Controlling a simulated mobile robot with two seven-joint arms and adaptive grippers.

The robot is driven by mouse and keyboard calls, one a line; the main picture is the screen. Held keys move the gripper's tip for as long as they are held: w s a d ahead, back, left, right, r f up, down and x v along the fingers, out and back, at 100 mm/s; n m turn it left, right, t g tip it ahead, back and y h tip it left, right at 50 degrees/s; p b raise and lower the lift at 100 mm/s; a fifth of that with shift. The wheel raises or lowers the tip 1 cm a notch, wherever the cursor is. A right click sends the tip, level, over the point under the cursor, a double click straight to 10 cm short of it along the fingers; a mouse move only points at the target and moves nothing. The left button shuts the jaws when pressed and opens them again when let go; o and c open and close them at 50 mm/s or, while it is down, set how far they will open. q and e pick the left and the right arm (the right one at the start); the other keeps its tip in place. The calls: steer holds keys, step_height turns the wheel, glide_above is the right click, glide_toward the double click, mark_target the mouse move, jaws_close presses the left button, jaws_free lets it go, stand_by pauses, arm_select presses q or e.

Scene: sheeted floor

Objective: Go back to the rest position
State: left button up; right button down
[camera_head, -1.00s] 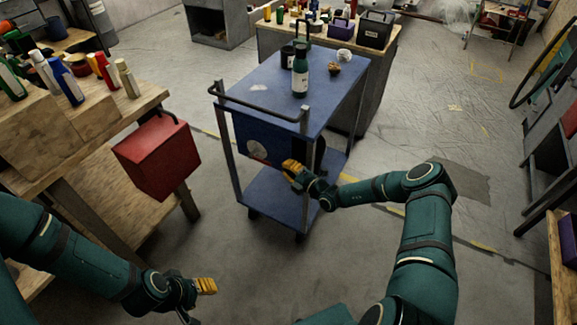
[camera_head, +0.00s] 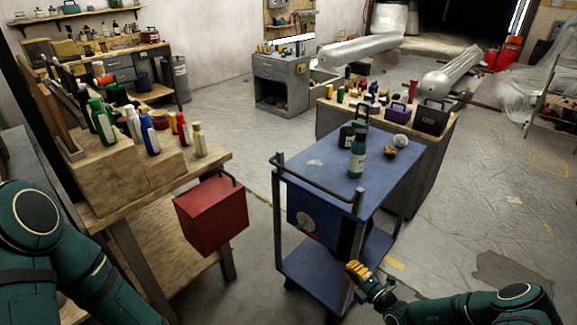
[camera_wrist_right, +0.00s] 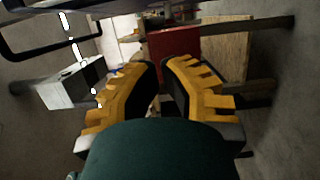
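My right gripper (camera_head: 358,272), with yellow fingers, is low at the near front leg of the blue cart, below its top. Whether it touches the cart cannot be told. In the right wrist view its two yellow fingers (camera_wrist_right: 160,68) stand slightly apart, with nothing visible between them. My left arm comes in at the left edge beside the wooden table; its gripper is out of view. The blue cart (camera_head: 330,165) carries a dark green bottle (camera_head: 357,160), a dark container and small items.
A red box (camera_head: 211,216) hangs at the edge of the wooden table (camera_head: 105,200), left of the cart. Several bottles stand on that table. A second workbench (camera_head: 432,150) stands behind the cart. Sheeted floor (camera_head: 480,210) is open to the right.

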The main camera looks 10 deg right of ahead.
steer(key=s+a+n+g+y, duration=0.2)
steer(key=s+a+n+g, duration=0.45)
steer(key=a+n, duration=0.35)
steer(key=s+a+n+g+y, duration=0.3)
steer(key=s+a+n+g, duration=0.35)
steer(key=a+n, duration=0.35)
steer(key=s+r+n+g+h, duration=0.1)
steer(key=s+n+h, duration=0.3)
steer(key=n, duration=0.9)
steer(key=s+r+n+h, duration=0.3)
steer(key=s+n+h, duration=0.1)
steer(key=n, duration=1)
steer(key=shift+s+a+r+n+g, duration=0.15)
steer(key=shift+s+a+n+g, duration=0.2)
steer(key=shift+s, duration=0.4)
